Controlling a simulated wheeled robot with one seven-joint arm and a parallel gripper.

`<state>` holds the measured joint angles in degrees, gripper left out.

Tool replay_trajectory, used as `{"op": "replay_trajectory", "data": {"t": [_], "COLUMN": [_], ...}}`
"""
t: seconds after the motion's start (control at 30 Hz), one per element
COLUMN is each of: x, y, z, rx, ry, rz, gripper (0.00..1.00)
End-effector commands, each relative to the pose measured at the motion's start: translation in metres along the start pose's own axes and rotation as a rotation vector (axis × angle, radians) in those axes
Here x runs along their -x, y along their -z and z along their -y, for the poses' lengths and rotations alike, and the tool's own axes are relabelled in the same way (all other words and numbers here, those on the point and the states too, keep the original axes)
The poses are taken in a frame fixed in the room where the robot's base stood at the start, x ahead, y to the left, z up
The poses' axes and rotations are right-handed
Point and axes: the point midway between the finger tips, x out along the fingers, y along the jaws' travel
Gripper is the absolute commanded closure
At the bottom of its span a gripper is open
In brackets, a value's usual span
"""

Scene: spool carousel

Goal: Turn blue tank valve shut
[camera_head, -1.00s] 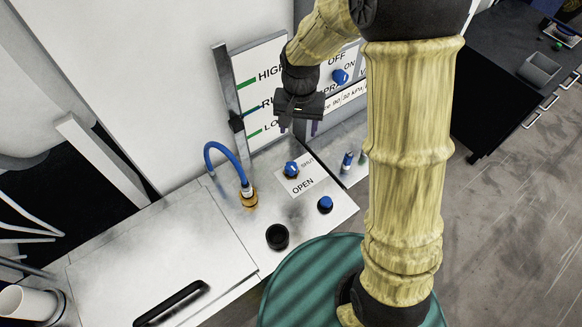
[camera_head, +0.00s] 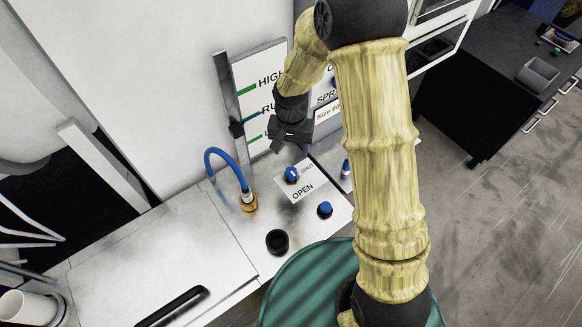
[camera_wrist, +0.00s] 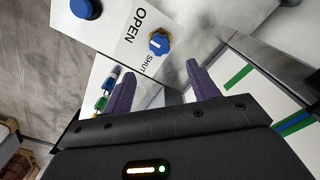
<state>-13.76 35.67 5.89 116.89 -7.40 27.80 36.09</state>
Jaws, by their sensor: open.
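The blue tank valve (camera_head: 291,174) is a small blue knob with a white pointer mark, on a white plate marked OPEN and SHUT on the metal counter. In the wrist view the blue valve (camera_wrist: 160,43) lies beyond the fingertips, with its white mark lying between the two words. My gripper (camera_head: 291,150) is just above and behind the valve in the head view, apart from it. In the wrist view the two purple fingers of my gripper (camera_wrist: 160,80) are spread with nothing between them.
A blue hose (camera_head: 221,152) ends in a brass fitting (camera_head: 249,203) left of the valve. A blue button (camera_head: 325,209) and a black cup-like part (camera_head: 277,242) stand in front. The level board (camera_head: 262,75) rises behind. A green round surface (camera_head: 300,285) is nearer.

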Motion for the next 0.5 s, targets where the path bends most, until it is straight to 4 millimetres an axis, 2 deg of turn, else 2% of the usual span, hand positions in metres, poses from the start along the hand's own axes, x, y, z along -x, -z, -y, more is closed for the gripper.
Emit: {"op": "replay_trajectory", "data": {"t": [0.5], "x": [-0.078], "y": [-0.001], "z": [0.0], "rx": [0.002], "ry": [-0.002], "rz": [0.004], "gripper": [0.41]}}
